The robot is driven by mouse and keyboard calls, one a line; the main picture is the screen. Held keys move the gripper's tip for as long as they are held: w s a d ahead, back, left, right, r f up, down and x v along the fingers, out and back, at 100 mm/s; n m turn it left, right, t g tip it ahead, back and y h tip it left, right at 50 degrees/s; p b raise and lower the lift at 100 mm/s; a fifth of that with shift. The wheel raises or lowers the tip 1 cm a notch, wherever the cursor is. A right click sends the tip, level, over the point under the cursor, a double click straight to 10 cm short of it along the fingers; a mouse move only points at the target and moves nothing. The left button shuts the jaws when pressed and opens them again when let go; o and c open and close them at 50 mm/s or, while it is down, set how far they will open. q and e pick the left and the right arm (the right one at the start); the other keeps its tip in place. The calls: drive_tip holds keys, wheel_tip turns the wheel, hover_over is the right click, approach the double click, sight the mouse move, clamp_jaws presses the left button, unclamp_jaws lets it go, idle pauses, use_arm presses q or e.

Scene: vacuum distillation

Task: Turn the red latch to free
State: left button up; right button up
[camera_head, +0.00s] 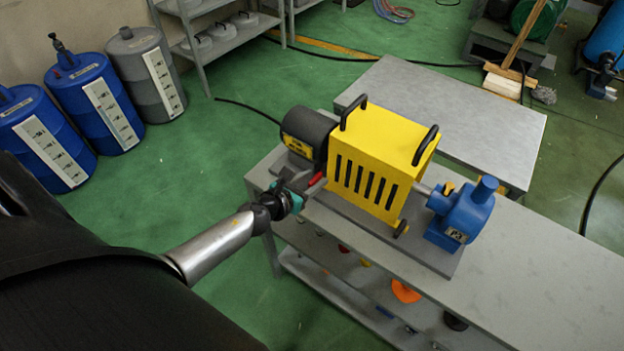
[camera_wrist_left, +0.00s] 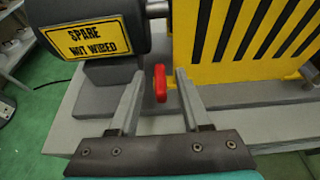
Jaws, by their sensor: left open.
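The red latch (camera_head: 316,178) is a small red lever at the lower left corner of the yellow slotted guard (camera_head: 385,150). In the left wrist view the red latch (camera_wrist_left: 160,83) stands upright between my two fingers, near the fingertips. My left gripper (camera_head: 302,184) is open around it, with a gap visible on both sides. The yellow guard (camera_wrist_left: 250,40) is behind and to the right of the latch. My right gripper is not in either view.
A dark motor (camera_head: 308,133) marked "spare not wired" sits left of the guard. A blue pump (camera_head: 462,212) is to its right. All stand on a grey bench (camera_head: 545,270), clear at its right end. Blue drums (camera_head: 90,100) stand far left.

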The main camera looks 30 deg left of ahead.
use_arm(q)
drive_tip(key=shift+c, duration=0.2)
clamp_jaws()
